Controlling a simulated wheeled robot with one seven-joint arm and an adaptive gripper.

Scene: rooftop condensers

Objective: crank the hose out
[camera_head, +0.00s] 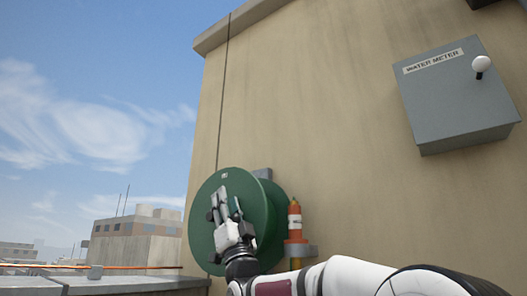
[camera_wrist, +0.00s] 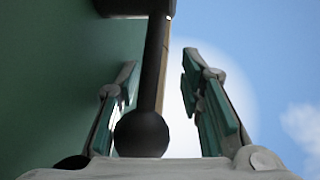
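A green hose reel (camera_head: 262,215) is mounted low on the tan wall. My gripper (camera_head: 227,205) is in front of the reel's face, its fingers pointing up, and hides part of it. In the wrist view, a crank handle (camera_wrist: 153,75) with a dark rod and round black knob (camera_wrist: 142,133) stands between my two teal-padded fingers. The fingers are spread apart. The knob is nearer the left finger, with a clear gap to the right one; contact on the left cannot be told. The reel's green face (camera_wrist: 60,90) fills the left side. No hose is clearly visible on the reel.
An orange and white bottle-like object (camera_head: 294,220) stands on a bracket close to the reel's right. A low grey ledge (camera_head: 120,283) and a thin orange line (camera_head: 90,267) lie left.

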